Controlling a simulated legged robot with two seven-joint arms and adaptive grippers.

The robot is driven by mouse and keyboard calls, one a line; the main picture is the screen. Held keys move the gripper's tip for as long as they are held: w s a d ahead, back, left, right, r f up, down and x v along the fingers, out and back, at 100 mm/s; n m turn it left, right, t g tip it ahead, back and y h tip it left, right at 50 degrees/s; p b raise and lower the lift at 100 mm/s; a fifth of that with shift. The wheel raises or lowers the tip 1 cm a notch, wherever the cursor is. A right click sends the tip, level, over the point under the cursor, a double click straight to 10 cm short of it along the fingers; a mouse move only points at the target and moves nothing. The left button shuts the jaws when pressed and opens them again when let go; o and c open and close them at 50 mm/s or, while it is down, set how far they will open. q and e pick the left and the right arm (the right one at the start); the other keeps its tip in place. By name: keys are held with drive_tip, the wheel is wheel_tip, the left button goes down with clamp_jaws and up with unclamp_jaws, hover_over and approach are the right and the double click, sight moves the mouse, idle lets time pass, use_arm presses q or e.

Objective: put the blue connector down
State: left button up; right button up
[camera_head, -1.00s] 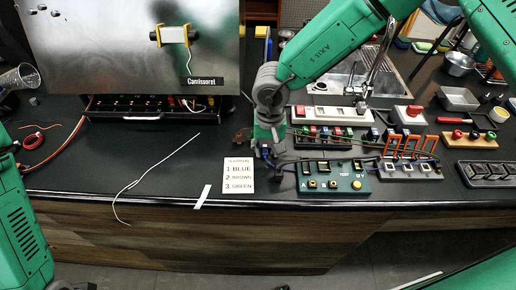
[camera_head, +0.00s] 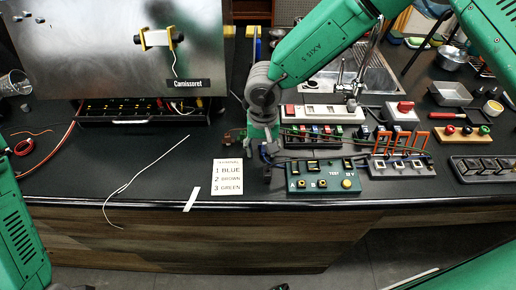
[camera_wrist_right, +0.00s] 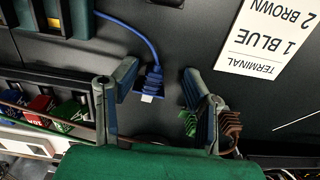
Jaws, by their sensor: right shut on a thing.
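My right gripper (camera_head: 268,153) points down at the counter, just left of the green test box (camera_head: 330,187) and right of the terminal card (camera_head: 227,177). In the right wrist view its two fingers (camera_wrist_right: 157,85) stand on either side of the blue connector (camera_wrist_right: 152,80). Its blue cable runs up and left towards the test box. The gripper is shut on the connector, though the contact is hard to make out. A green connector (camera_wrist_right: 188,122) and a brown connector (camera_wrist_right: 229,124) sit by the other finger. My left gripper is out of view.
A white wire (camera_head: 148,167) and a white strip (camera_head: 192,199) lie on the dark counter left of and below the card. A connector rack (camera_head: 310,136) and a white power strip (camera_head: 318,113) stand behind the test box. The counter around the card is mostly bare.

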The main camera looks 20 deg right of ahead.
sight(264, 150)
drive_tip(key=shift+s+d+f, duration=0.1)
drive_tip(key=shift+d+f, duration=0.05)
drive_tip(key=shift+d, duration=0.4)
drive_tip(key=shift+d+r, duration=0.15)
drive_tip(key=shift+r, duration=0.1)
wheel_tip(264, 150, up, 12)
drive_tip(key=shift+a+b, duration=0.25)
drive_tip(key=shift+b, duration=0.1)
drive_tip(key=shift+a, duration=0.15)
